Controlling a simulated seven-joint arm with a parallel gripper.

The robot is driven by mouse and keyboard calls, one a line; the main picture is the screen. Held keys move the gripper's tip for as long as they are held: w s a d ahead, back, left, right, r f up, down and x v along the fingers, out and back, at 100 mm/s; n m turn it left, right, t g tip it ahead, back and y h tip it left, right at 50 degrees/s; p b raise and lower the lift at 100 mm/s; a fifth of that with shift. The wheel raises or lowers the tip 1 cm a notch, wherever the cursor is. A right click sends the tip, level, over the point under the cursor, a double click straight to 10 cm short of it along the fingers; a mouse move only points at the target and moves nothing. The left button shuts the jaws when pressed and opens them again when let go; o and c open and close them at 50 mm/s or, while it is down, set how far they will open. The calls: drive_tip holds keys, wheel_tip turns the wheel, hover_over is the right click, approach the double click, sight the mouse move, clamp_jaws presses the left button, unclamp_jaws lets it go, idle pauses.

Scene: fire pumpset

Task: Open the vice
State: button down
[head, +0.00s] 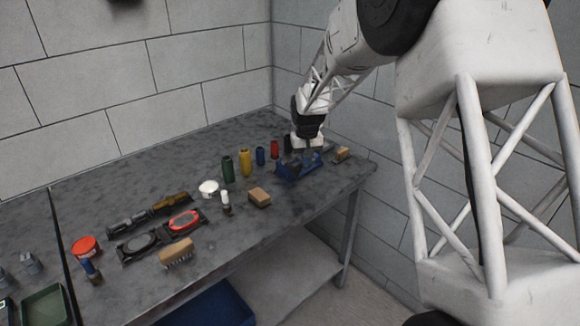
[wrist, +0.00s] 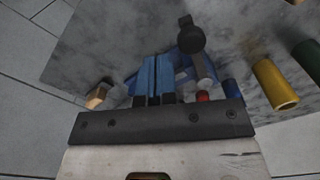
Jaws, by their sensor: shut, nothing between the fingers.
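The blue vice (head: 298,168) sits near the right end of the grey workbench, by its front edge. In the wrist view the blue vice body (wrist: 188,68) is partly hidden behind my fingers. A dark round-ended part (wrist: 190,38), apparently its handle, stands out beyond it. My gripper (head: 309,153) points down over the vice. In the wrist view the gripper (wrist: 156,63) shows its two bluish fingers side by side, shut with nothing between them. I cannot tell whether the fingers touch the vice, and its jaw gap is not clear.
Green (head: 228,168), yellow (head: 245,163), blue (head: 260,156) and red (head: 275,149) cylinders stand left of the vice. A wooden block (head: 341,153) lies to its right, another block (head: 260,197) to its left. Brushes and tools fill the bench's left part.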

sight(296, 169)
drive_tip(key=shift+f, duration=1.55)
idle(0.4)
drive_tip(key=shift+s+a, duration=0.15)
drive_tip(key=shift+s, duration=0.05)
drive_tip(key=shift+s+a, duration=0.55)
drive_tip(key=shift+a, duration=0.05)
drive_tip(key=shift+s+a, duration=0.1)
drive_tip(key=shift+a, duration=0.05)
idle(0.5)
drive_tip(key=shift+s+a, duration=0.45)
drive_tip(key=shift+a, duration=0.25)
drive_tip(key=shift+s+a, duration=0.1)
drive_tip(key=shift+a, duration=0.15)
drive_tip(key=shift+s+a, duration=0.25)
drive_tip(key=shift+a, duration=0.5)
idle(0.3)
